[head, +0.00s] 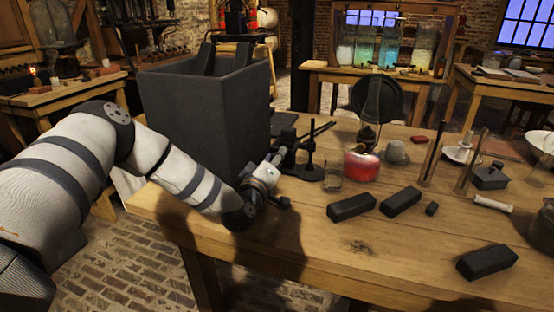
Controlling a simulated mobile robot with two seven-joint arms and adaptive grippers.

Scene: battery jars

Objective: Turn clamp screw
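My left arm reaches in from the left, and its gripper (287,153) is at the table's left part, beside the large dark box. Small dark metal parts that look like a clamp or stand (311,168) are right at the gripper, with a thin dark rod slanting up to the right. The gripper's fingers blend with these dark parts, so I cannot tell whether they touch or grip. The clamp screw itself cannot be made out. My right gripper is not in view.
A tall dark open box (190,115) stands left of the gripper. A red-filled lamp (361,165) and a small glass (333,178) stand close on the right. Dark blocks (351,207) lie on the wooden table (400,262). The front middle of the table is clear.

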